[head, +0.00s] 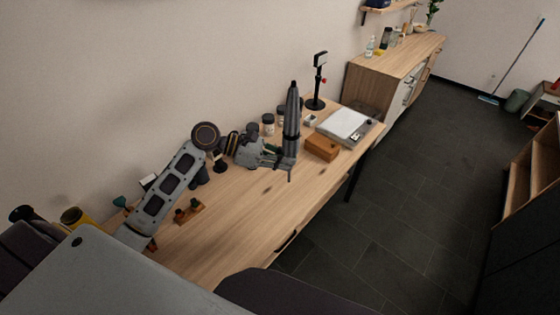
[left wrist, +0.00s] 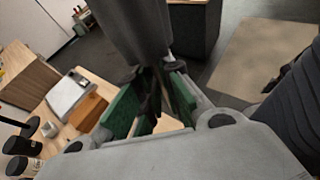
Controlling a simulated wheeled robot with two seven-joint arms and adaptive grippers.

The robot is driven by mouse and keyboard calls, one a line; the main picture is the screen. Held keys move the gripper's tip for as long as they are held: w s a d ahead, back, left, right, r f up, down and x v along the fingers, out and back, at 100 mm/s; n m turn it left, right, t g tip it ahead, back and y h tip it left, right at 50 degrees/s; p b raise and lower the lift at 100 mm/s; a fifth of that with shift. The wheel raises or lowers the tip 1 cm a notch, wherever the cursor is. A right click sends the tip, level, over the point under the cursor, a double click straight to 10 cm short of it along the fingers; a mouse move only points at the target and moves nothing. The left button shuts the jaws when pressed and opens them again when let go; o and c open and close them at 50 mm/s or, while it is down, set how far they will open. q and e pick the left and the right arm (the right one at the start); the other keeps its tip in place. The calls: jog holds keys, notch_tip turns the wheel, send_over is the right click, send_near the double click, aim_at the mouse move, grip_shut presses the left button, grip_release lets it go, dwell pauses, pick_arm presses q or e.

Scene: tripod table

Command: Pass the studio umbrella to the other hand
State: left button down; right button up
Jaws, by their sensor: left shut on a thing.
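The studio umbrella (head: 292,110) is a dark, folded, slim shape with a pointed top, standing nearly upright above the table. My left gripper (head: 286,161) is shut around its lower part. In the left wrist view the umbrella (left wrist: 136,30) rises large and dark between the green-padded fingers of my left gripper (left wrist: 158,85). The lower end of the umbrella is partly hidden by the fingers. My right gripper is not seen in either view.
The wooden table (head: 235,235) has a clear front part. A brown box (head: 322,147), a white-topped device (head: 346,124), dark jars (head: 268,121) and a black stand (head: 318,82) stand near the umbrella. A small wooden holder (head: 189,211) lies nearer, below my left arm.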

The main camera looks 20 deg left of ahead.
pick_arm(q)
jog(key=w+d+r+m+g+y, duration=0.1)
jog(key=w+d+r+m+g, duration=0.1)
jog(key=d+m+g, duration=0.4)
jog(key=w+d+r+m+g+y, duration=0.1)
jog(key=d+r+m+g, duration=0.3)
jog(key=d+m+g, duration=0.2)
jog(key=shift+w+d+r+g, duration=0.35)
jog(key=shift+d+g, duration=0.35)
jog(key=shift+d, duration=0.7)
dwell(0.7)
